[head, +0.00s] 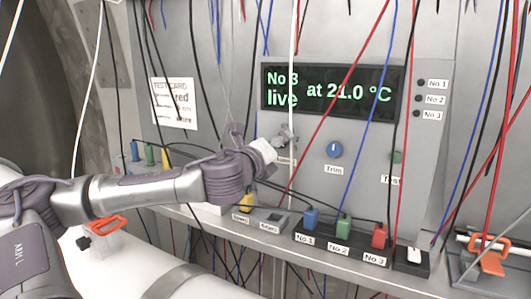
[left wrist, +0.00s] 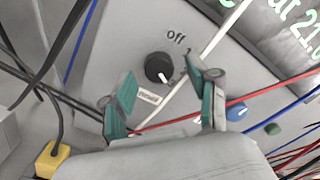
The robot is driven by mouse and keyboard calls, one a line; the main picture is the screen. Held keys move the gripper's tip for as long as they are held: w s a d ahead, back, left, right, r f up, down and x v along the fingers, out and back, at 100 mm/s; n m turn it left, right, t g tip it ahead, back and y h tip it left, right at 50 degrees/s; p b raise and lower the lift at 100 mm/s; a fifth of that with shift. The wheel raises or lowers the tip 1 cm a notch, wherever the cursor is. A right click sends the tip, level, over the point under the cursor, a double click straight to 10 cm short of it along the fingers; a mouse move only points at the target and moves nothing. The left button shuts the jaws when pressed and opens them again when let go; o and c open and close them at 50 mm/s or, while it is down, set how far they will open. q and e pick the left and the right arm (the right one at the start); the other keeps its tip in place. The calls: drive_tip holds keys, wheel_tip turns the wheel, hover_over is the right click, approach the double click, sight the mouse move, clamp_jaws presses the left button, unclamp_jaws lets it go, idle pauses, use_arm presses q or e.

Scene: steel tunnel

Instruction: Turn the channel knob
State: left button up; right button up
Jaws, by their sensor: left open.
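The channel knob (left wrist: 158,68) is a round black knob on the grey panel, with a white pointer mark and the word "off" above it in the left wrist view. A small label (left wrist: 150,96) sits under it. My left gripper (left wrist: 161,76) is open, its two green-padded fingers to either side of the knob in that view. I cannot tell whether they touch it. In the head view my left gripper (head: 277,146) is in front of the panel and largely hides the knob. My right gripper is not in view.
The display (head: 335,93) reads "No 3 live at 21.0 °C". A blue Trim knob (head: 334,149) and a green button (head: 397,157) are to the right. Blue, green and red plugs (head: 343,228) stand below. Many loose cables hang across the panel; a white one passes close to the gripper.

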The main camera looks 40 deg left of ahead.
use_arm(q)
drive_tip(key=v, duration=0.6)
drive_tip(key=shift+s, duration=0.35)
idle(0.6)
